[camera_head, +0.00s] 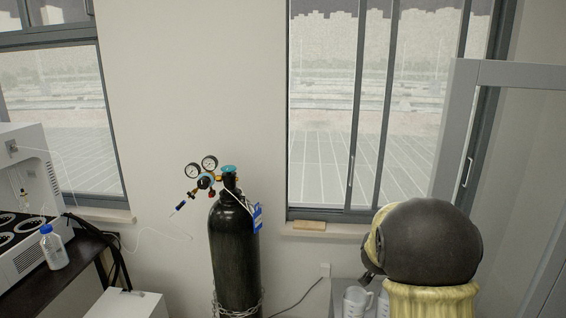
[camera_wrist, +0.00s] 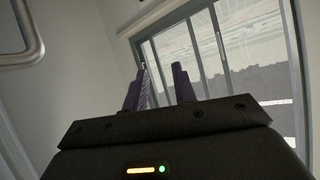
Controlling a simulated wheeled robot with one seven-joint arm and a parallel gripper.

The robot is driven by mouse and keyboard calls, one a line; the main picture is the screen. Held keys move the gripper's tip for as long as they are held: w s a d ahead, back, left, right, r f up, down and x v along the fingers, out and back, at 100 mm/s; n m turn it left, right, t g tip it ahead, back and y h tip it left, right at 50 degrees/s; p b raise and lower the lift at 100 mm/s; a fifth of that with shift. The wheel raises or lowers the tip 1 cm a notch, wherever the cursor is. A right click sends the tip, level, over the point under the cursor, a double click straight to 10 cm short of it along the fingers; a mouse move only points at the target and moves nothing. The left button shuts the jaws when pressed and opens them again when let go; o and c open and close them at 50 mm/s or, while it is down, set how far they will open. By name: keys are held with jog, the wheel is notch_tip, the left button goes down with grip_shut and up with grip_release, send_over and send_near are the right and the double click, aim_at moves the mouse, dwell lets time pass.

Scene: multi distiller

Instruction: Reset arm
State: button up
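My gripper (camera_wrist: 161,72) shows in the wrist view. Its two dark purple fingers stand apart with a gap between them, and I see nothing held in the gap. Past the fingertips are a pale wall and a large window (camera_wrist: 225,50). In the head view my gripper and arm cannot be made out, so the arm's whole posture is hidden.
A black gas cylinder (camera_head: 233,255) with gauges stands by the wall. A white machine (camera_head: 30,180) and a blue-capped bottle (camera_head: 54,250) are on the left. A dark dome (camera_head: 432,243) over a yellow ribbed base (camera_head: 430,300) is at right, near clear jugs (camera_head: 357,302).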

jog(key=s+a+f+n+g+y, duration=0.2)
jog(key=s+a, duration=0.2)
jog(key=s, duration=0.6)
jog(key=s+a+f+n+g+y+p, duration=0.1)
jog(key=s+a, duration=0.4)
jog(key=s, duration=0.5)
jog(key=s+a+f+n+g+y+p, duration=0.1)
jog(key=s+a+f+n+g+y, duration=0.2)
jog(key=s, duration=0.7)
jog(key=shift+a+n+g, duration=0.6)
jog(key=shift+a+g, duration=0.1)
jog(key=shift+g, duration=0.3)
jog(key=shift+f, duration=0.1)
jog(key=b+x, duration=0.2)
jog(key=s+b+x, duration=0.1)
jog(key=b+x, duration=0.1)
jog(key=shift+f+b, duration=0.4)
jog(key=shift+f, duration=0.05)
jog(key=shift+w, duration=0.1)
